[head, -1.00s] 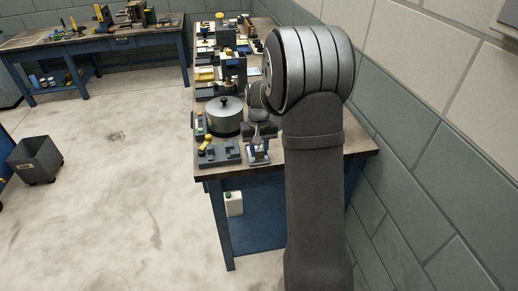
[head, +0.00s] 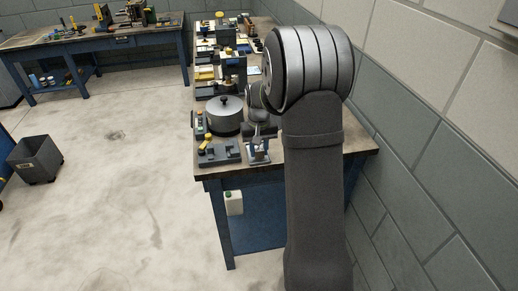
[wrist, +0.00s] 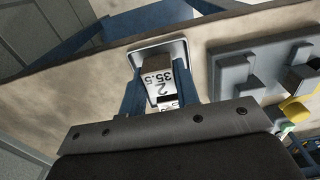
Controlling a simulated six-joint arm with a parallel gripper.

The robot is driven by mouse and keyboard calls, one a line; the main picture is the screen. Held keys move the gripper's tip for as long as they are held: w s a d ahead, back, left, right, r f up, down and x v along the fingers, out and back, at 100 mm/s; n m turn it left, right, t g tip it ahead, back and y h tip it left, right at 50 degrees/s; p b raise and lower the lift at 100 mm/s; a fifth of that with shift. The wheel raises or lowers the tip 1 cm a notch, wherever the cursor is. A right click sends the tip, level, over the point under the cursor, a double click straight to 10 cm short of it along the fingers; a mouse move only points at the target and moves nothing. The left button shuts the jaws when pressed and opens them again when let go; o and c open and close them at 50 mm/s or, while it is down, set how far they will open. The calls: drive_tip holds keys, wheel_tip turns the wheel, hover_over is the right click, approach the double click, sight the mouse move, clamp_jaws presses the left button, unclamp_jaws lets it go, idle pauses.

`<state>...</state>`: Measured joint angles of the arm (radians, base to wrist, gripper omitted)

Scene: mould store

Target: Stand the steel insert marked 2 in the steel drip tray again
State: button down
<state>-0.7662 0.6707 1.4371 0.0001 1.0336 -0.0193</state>
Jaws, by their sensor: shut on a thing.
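The steel insert marked 2 (wrist: 162,86) shows in the wrist view, with "2" and "35.5" on its pale top face. My gripper (wrist: 160,88) is shut on it, one blue finger at each side. The steel drip tray (wrist: 148,50) lies under and behind the insert in the wrist view. I cannot tell whether the insert touches the tray floor. In the head view my gripper (head: 261,140) is small, over the drip tray (head: 258,158) near the bench's front edge, and the insert is hard to make out.
A grey fixture block (head: 220,153) with a yellow-handled part stands left of the tray; it also shows in the wrist view (wrist: 240,75). A round lidded steel pot (head: 224,115) stands behind it. The bench (head: 330,160) is bare at front right, beside the wall.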

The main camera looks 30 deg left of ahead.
drive_tip(key=shift+f, duration=0.6)
idle(0.4)
drive_tip(key=c, duration=1.2)
unclamp_jaws()
drive_tip(key=shift+r, duration=0.15)
drive_tip(key=shift+r, duration=2.1)
drive_tip(key=o, duration=0.6)
drive_tip(key=shift+c, duration=0.2)
